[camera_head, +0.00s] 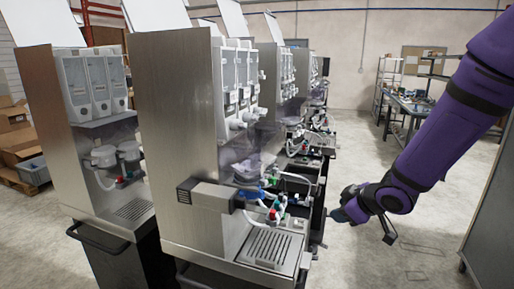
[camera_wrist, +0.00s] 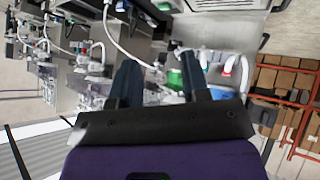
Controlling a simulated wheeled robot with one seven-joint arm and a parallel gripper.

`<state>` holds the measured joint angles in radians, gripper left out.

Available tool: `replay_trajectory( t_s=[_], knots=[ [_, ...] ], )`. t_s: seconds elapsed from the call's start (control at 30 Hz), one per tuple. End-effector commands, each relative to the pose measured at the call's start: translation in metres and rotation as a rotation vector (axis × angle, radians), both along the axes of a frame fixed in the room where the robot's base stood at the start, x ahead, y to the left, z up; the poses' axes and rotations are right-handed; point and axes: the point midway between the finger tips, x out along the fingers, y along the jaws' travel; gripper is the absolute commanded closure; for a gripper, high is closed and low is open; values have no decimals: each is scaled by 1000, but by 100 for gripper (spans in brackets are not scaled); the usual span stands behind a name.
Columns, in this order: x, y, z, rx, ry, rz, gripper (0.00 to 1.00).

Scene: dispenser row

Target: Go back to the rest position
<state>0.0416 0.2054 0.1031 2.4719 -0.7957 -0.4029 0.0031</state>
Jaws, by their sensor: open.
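My gripper (camera_head: 347,207) hangs at the end of my purple-sleeved arm, to the right of the nearest dispenser (camera_head: 185,130) in the head view. It looks apart from the machine, over open floor. In the wrist view my gripper (camera_wrist: 158,75) shows two dark fingers spread apart, with nothing held between them. Behind the fingers, the wrist view shows dispenser parts with white tubes and red and green fittings (camera_wrist: 227,68). The exact distance to them cannot be told.
Several steel dispensers stand in a row, with a drip tray (camera_head: 270,247) on the nearest. A cart handle (camera_head: 95,240) sticks out at left. Boxes (camera_head: 14,130) stand far left, a workbench (camera_head: 410,105) at the back right. A grey panel (camera_head: 492,225) borders the right; floor between is clear.

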Motion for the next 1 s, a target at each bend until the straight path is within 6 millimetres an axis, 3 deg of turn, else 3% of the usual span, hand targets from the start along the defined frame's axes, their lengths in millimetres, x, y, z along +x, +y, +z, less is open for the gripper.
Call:
replay_trajectory(
  t_s=[0.03, 0.27, 0.47, 0.7, 1.0],
  knots=[
    [-3, -9, 17, -24, -8, -49, 58],
    [-29, -48, 74, -90, 14, -282, 58],
    [-70, -73, 116, -92, 61, -470, 58],
    [-135, -89, 156, -35, 151, -659, 58],
    [-224, -86, 184, 99, 303, -799, 58]
  ],
)
